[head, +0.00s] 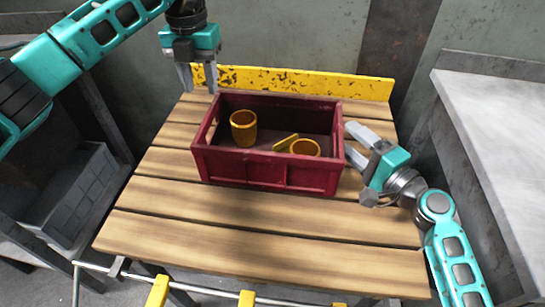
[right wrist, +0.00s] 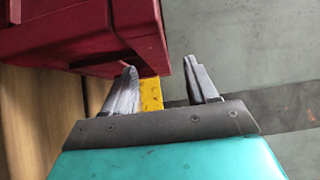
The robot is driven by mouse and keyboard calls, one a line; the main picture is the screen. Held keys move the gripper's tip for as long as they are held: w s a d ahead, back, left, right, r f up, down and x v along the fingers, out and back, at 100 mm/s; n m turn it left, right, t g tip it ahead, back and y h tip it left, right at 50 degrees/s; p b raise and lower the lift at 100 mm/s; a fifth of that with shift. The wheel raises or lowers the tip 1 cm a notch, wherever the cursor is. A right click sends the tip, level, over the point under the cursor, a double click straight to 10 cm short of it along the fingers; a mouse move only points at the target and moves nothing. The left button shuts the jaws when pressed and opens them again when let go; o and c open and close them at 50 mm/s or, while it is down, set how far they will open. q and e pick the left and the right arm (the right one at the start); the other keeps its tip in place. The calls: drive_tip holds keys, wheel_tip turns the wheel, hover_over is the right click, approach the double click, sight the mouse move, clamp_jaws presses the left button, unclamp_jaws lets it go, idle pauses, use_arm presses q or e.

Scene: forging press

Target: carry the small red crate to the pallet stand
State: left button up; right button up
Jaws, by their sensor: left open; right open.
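The small red crate (head: 262,172) sits upright on a wooden slatted surface (head: 235,242). It holds a standing yellow cup (head: 243,130), a second yellow cup (head: 305,148) and a small yellow piece (head: 286,142). My left gripper (head: 199,78) is open, pointing down just above the crate's back left corner. My right gripper (head: 352,142) is open beside the crate's right end. In the right wrist view the crate (right wrist: 95,30) is at the upper left, and the right gripper (right wrist: 163,80) has no object between its fingers. I cannot tell which surface is the pallet stand.
A worn yellow board (head: 310,83) edges the back of the slats. A pale grey table (head: 500,130) stands at the right. A grey bin (head: 70,195) is on a shelf at the left. Yellow posts (head: 246,299) stand at the front. The front slats are clear.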

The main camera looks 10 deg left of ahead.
drive_tip(key=v, duration=0.6)
drive_tip(key=shift+s+d, duration=0.15)
drive_tip(key=shift+d, duration=0.05)
